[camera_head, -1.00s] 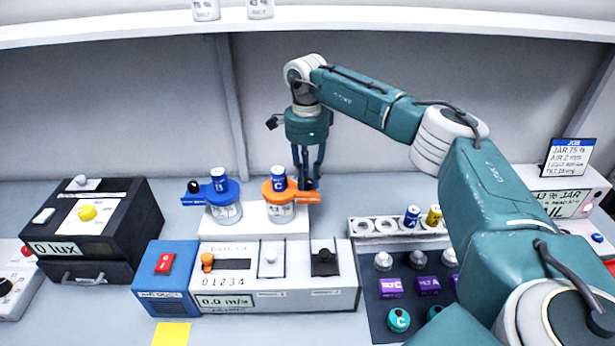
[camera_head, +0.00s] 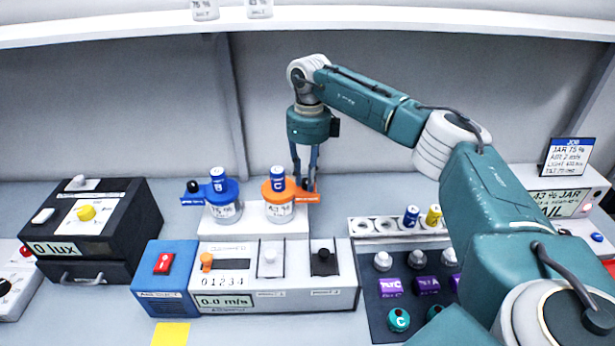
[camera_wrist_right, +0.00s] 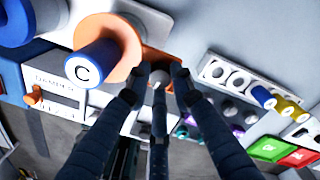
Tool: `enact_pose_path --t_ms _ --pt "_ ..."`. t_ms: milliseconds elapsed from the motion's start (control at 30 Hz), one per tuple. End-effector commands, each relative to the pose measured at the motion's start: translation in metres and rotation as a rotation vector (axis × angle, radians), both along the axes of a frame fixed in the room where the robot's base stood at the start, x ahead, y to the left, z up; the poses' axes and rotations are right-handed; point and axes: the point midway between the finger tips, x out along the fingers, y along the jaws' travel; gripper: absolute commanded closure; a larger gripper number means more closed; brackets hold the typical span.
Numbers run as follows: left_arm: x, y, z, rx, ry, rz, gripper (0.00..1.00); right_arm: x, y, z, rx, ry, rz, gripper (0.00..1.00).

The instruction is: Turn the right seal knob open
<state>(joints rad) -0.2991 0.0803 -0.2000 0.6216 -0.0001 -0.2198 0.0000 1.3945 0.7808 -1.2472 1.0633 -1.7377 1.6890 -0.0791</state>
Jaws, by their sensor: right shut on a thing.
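The right jar (camera_head: 279,212) stands on a white stand and has an orange lid (camera_head: 270,194) with a blue sensor marked C (camera_head: 278,176) upright in it. The lid's side arm (camera_head: 310,198) reaches right and carries the seal knob (camera_wrist_right: 159,79). My right gripper (camera_head: 305,187) points straight down and is shut on that knob, its fingers around it in the right wrist view (camera_wrist_right: 160,84). The fingers largely hide the knob in the head view. My left gripper is not in view.
The left jar (camera_head: 226,212) with a blue lid (camera_head: 221,192) stands close by, its dark knob (camera_head: 193,187) on the left. A white-and-blue fan unit (camera_head: 275,298) lies in front. A rack (camera_head: 368,227) with batteries-like cylinders stands to the right.

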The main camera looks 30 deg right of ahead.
Motion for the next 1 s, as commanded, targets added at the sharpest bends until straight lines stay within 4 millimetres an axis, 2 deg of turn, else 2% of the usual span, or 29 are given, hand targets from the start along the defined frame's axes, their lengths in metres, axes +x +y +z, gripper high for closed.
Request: enact_pose_path --t_ms 33,600,1000 --pt "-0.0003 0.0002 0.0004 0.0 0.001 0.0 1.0 0.0043 0.0002 0.0052 0.003 -0.017 -0.045 1.0" --pt "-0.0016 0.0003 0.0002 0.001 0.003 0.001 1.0 0.005 -0.0016 0.0068 0.005 -0.021 -0.534 1.0" --pt "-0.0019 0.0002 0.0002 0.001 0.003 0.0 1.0 0.0049 -0.0026 0.007 0.005 -0.02 -0.69 1.0"
